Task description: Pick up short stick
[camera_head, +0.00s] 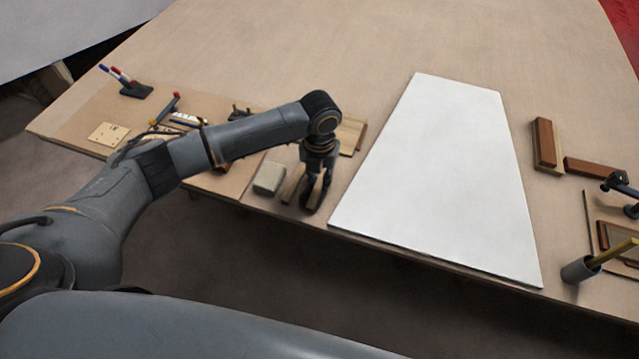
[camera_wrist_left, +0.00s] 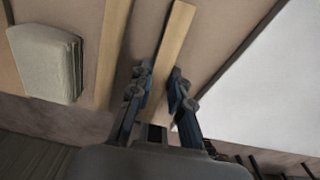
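A pale wooden stick (camera_wrist_left: 171,45) lies between the two fingers of my left gripper (camera_wrist_left: 158,85) in the left wrist view. The fingers stand on either side of it, close to its edges; I cannot tell whether both press on it. In the head view my left gripper (camera_head: 315,190) points down at the table's front edge and hides much of that stick. A second wooden stick (camera_wrist_left: 113,45) lies to its left, apart from the gripper; it also shows in the head view (camera_head: 291,184). My right gripper is not in view.
A cream block (camera_head: 269,178) sits left of the sticks. A large white panel (camera_head: 440,170) lies to the right. Wooden blocks (camera_head: 545,143) and a cup (camera_head: 578,269) with a yellow tool are at the far right. The table's back middle is clear.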

